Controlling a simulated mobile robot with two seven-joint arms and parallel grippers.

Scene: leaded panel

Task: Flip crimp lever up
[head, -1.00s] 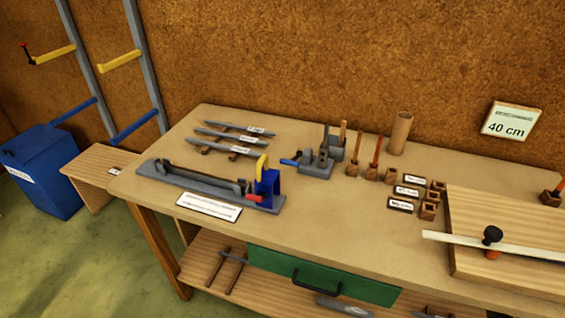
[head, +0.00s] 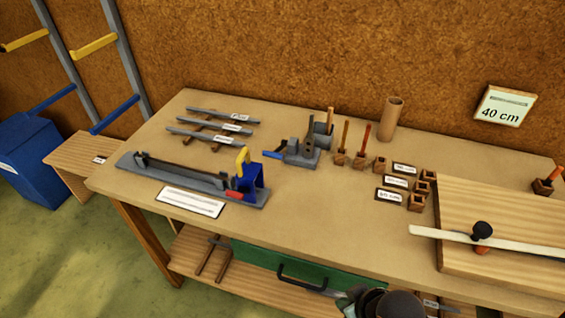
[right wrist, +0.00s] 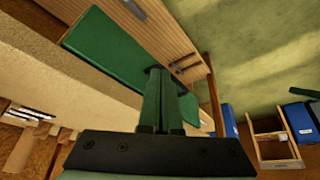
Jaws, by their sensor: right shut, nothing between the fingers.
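A grey bench tool (head: 301,153) with a blue lever (head: 273,154) sticking out low to the left stands at the bench's back middle. A long grey jig (head: 185,175) lies left of it, with a blue bracket (head: 251,174), a raised yellow lever (head: 241,158) and a low red piece (head: 235,195) at its right end. I cannot tell which lever is the crimp lever. My right gripper (head: 347,299) is at the bottom edge of the head view, in front of the bench and away from both tools. In the right wrist view its fingers (right wrist: 163,103) are together and empty.
A green drawer (head: 315,277) with a dark handle is under the bench top (head: 300,215), near my right gripper. A wooden board (head: 510,210) with a pale strip lies at the right. Several small holders and labels stand mid-bench. The bench's front middle is clear.

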